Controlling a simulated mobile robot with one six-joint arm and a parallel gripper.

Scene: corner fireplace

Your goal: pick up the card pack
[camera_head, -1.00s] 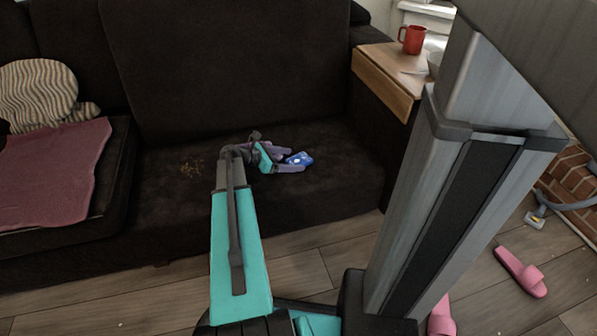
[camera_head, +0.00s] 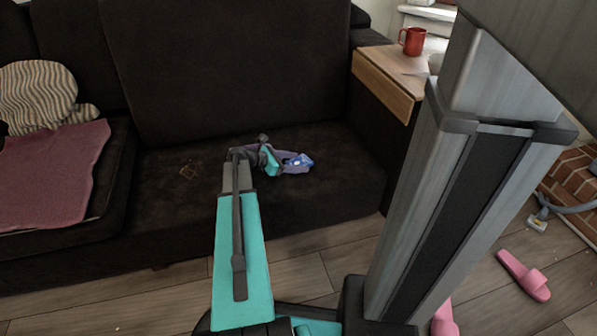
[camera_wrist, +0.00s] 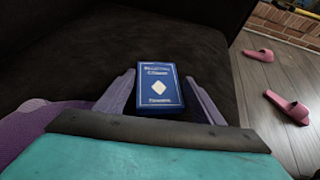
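The blue card pack (camera_wrist: 159,88), with white lettering and a white diamond, lies on the dark sofa seat (camera_head: 340,200). In the wrist view it sits between the two purple fingers of my gripper (camera_wrist: 160,98), with a gap showing on each side. My gripper is open around the pack and does not visibly grip it. In the head view my gripper (camera_head: 296,162) is low over the seat at the pack (camera_head: 299,160), which the fingers partly hide.
A wooden armrest tray (camera_head: 385,75) with a red mug (camera_head: 412,41) stands to the right. A purple cloth (camera_head: 60,170) and striped cushion (camera_head: 38,95) are on the left. Pink slippers (camera_head: 524,275) lie on the floor. The seat right of the pack is clear.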

